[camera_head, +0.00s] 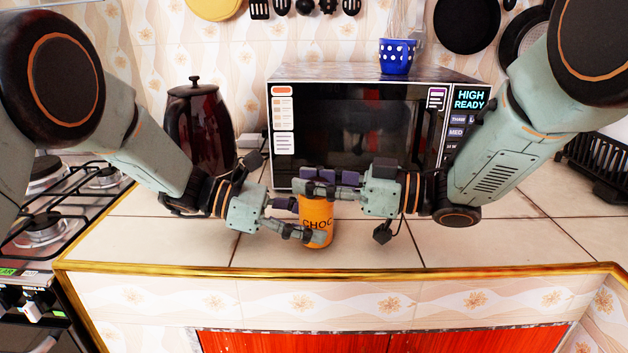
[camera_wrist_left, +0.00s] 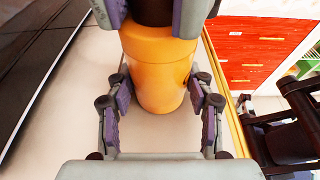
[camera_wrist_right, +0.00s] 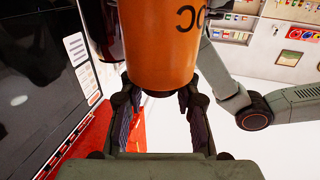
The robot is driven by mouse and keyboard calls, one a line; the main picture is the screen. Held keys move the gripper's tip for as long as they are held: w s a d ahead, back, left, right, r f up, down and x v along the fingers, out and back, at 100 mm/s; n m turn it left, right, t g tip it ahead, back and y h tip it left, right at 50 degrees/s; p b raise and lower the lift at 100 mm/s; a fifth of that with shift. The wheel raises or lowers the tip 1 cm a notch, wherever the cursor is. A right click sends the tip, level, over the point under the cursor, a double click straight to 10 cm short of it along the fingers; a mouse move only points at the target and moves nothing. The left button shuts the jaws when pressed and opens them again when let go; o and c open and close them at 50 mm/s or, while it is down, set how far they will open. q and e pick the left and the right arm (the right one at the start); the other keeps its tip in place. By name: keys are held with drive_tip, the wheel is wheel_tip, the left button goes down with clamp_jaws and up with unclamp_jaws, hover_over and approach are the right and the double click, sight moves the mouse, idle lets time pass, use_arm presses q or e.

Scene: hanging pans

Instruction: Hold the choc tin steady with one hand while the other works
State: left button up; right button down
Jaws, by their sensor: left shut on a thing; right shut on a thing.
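The orange choc tin (camera_head: 318,224) stands upright at the middle of the counter, its black lettering facing the front. Its orange body (camera_wrist_left: 160,75) fills the middle of the left wrist view, and it shows upside down in the right wrist view (camera_wrist_right: 158,50). My left gripper (camera_head: 312,238) is shut around the tin's lower body. My right gripper (camera_head: 312,188) is shut at the tin's top, above the left one. A dark lid (camera_wrist_left: 155,12) shows between the right fingers in the left wrist view; in the head view those fingers hide it.
A microwave (camera_head: 350,125) stands close behind, with a blue dotted cup (camera_head: 397,57) on top. A dark red kettle (camera_head: 198,130) stands to the left, beyond it a gas hob (camera_head: 45,225). Pans (camera_head: 467,22) hang at upper right. The counter (camera_head: 480,240) is clear on the right.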

drive_tip(key=n+g, duration=0.2)
drive_tip(key=g, duration=0.2)
drive_tip(key=n+g, duration=0.3)
drive_tip(key=g, duration=0.1)
drive_tip(key=shift+n, duration=0.3)
drive_tip(key=shift+g, duration=0.5)
drive_tip(key=c, duration=1)
unclamp_jaws()
drive_tip(key=shift+s, duration=0.1)
drive_tip(key=shift+o, duration=0.2)
drive_tip(key=v, duration=1.2)
